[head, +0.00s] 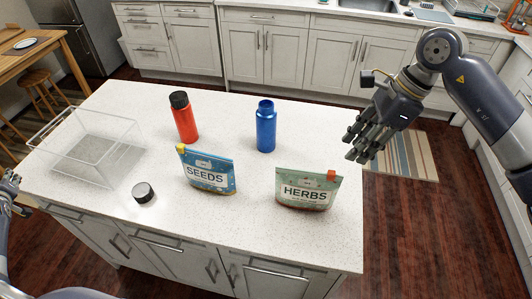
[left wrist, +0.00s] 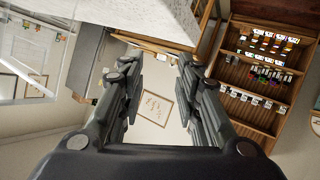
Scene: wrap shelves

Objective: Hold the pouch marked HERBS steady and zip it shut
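The green pouch marked HERBS (head: 303,201) stands upright near the front right of the white island. Its orange-red zip slider (head: 331,175) sits at the right end of its top edge. My right gripper (head: 357,148) is open and empty, above and to the right of the pouch, apart from it. My left gripper (head: 12,183) shows only in part at the left edge of the head view, far from the pouch. In the left wrist view the left gripper (left wrist: 157,68) is open, with nothing between its fingers.
A blue SEEDS pouch (head: 208,179) with a yellow slider stands left of HERBS. A red bottle (head: 184,117) and an uncapped blue bottle (head: 266,127) stand behind. A dark round lid (head: 144,192) and a clear bin (head: 125,165) are at left. The counter (head: 250,225) in front is clear.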

